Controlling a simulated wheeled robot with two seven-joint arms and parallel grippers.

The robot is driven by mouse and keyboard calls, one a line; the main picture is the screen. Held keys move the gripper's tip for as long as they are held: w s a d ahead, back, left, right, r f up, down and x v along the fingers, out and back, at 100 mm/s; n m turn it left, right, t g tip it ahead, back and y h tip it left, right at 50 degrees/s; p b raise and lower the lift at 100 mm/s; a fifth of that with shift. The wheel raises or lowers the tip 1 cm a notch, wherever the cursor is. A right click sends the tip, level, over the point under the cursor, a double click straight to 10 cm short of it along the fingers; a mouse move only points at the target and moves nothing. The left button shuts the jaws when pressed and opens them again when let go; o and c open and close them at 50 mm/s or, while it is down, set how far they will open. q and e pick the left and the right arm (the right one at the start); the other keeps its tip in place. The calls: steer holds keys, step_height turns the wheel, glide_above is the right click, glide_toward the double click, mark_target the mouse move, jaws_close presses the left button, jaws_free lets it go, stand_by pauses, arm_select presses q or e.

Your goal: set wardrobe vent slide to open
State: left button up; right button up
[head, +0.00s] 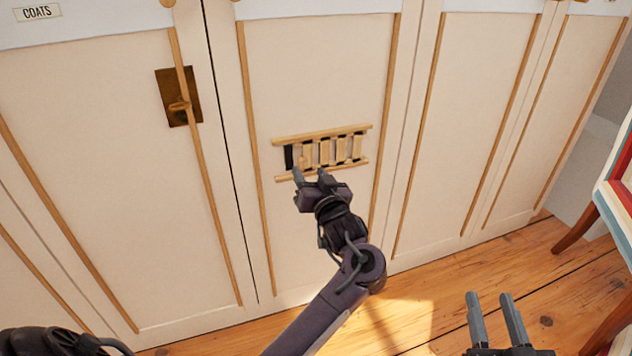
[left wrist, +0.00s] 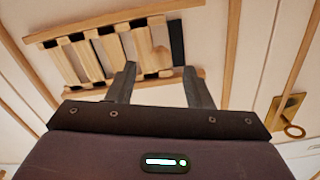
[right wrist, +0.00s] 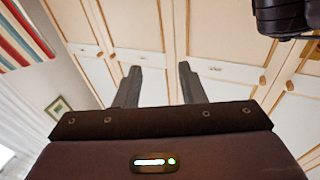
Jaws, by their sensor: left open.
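The wardrobe vent slide (head: 325,152) is a light wooden slatted panel between two wooden rails on a cream wardrobe door. A dark gap shows at its left end, with small dark slits by the slats. In the left wrist view the vent slide (left wrist: 98,60) appears turned over, with the dark gap at right and a small round knob (left wrist: 160,56) beside it. My left gripper (head: 309,172) is open at the vent's lower left, its fingers apart below the knob; contact cannot be told. My right gripper (head: 492,305) is open and empty, low over the floor.
A brass latch plate with a ring (head: 179,97) is on the door to the left, under a COATS label (head: 37,12). Raised wooden strips run down the doors. A striped chair (head: 622,185) stands at the right. The wooden floor (head: 450,285) before the wardrobe is clear.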

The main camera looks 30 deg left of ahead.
arm_select(q)
steer(key=v, duration=0.4)
steer(key=shift+p, duration=0.35)
arm_select(e)
step_height(320, 180, down, 7)
steer(key=s+g+h, duration=0.1)
steer(key=g, duration=0.2)
steer(key=shift+f+g, duration=0.2)
steer(key=shift+g, duration=0.2)
steer(key=shift+a+h, duration=0.1)
steer(key=shift+h, duration=0.2)
